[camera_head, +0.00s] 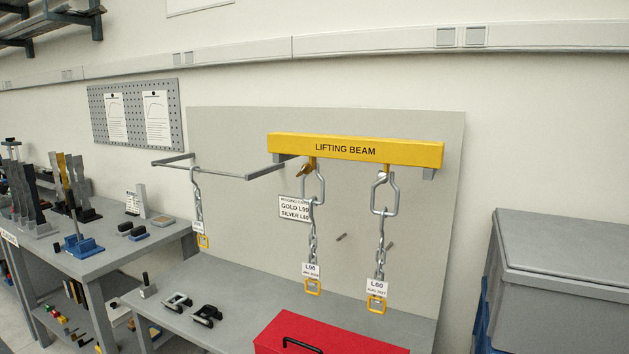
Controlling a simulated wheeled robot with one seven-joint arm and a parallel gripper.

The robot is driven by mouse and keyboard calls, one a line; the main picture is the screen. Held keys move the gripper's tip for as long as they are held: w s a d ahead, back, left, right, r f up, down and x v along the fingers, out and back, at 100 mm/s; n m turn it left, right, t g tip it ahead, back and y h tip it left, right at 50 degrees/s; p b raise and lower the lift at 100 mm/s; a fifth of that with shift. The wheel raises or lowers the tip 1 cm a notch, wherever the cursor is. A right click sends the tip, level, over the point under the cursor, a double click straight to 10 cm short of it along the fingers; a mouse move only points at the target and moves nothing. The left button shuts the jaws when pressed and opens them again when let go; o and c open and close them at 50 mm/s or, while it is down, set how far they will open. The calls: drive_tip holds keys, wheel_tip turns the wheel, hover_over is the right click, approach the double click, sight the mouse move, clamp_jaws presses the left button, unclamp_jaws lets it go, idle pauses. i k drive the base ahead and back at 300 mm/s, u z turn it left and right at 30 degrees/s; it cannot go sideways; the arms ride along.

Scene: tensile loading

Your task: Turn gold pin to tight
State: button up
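The yellow lifting beam (356,149) is mounted on the grey back panel. Under its left part hangs a shackle (314,190) with a small gold piece (303,171) at its top, apparently the gold pin. I cannot tell how far it is screwed in. A chain (312,235) tagged L90 (311,271) hangs from that shackle. Under the right part hangs a second shackle (385,193) with a silver-grey top and a chain (381,245) tagged L60 (377,287). A card (293,209) reads GOLD L90, SILVER L60. My gripper is not in view.
A third chain (198,205) hangs from a grey bracket (215,172) at left. A red toolbox (328,337) and two loose shackles, one light (177,302) and one dark (206,315), are on the low bench (240,290). A grey lidded bin (560,265) stands at right.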

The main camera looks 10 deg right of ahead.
sight(307, 168)
drive_tip(key=u, duration=0.6)
drive_tip(key=i, duration=0.65)
drive_tip(key=u, duration=0.45)
